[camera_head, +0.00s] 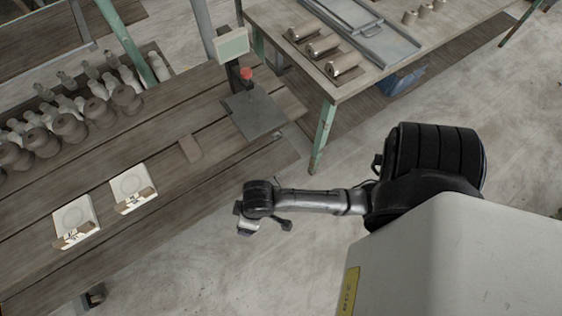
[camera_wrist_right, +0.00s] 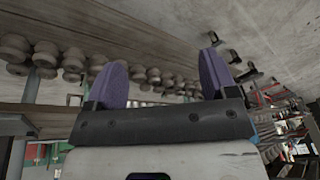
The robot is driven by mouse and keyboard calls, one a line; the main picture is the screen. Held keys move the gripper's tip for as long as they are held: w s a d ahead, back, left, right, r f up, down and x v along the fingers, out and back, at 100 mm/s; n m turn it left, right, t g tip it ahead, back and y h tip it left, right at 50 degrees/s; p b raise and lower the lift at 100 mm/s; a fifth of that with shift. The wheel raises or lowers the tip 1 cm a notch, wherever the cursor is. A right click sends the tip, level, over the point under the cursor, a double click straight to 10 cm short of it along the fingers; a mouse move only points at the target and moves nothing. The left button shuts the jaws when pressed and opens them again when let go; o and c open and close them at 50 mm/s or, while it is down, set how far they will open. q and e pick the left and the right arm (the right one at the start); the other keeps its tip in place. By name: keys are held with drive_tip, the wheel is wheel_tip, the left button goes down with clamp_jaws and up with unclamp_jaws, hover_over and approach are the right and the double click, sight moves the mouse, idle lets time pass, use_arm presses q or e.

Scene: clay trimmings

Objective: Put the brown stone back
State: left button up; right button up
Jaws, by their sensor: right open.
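A flat brown rectangular piece (camera_head: 190,148) lies on the wooden table, right of the white trays; I cannot tell whether it is the brown stone. Two white trays, a nearer one (camera_head: 65,211) and a farther one (camera_head: 122,186), each have a round recess and small brown and dark pieces along the front edge. My right gripper (camera_head: 247,228) hangs beyond the table's front edge, above the floor and apart from the trays. In the right wrist view its two purple fingers (camera_wrist_right: 162,78) are spread with nothing between them. My left gripper is out of view.
Several brown clay pots (camera_head: 69,128) and pale bottles stand at the table's back left. A scale-like device with a dark plate (camera_head: 255,114) and a red knob stands at the right end. A second table (camera_head: 330,75) holds metal cylinders. Bare tabletop lies around the trays.

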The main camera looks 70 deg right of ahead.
drive_tip(key=s+d+r+h, duration=0.1)
drive_tip(key=s+d+r, duration=0.1)
drive_tip(key=s, duration=0.7)
drive_tip(key=shift+s+d+r+n+t, duration=0.15)
drive_tip(key=shift+d+r+n+t, duration=0.1)
drive_tip(key=shift+r+n+t, duration=0.2)
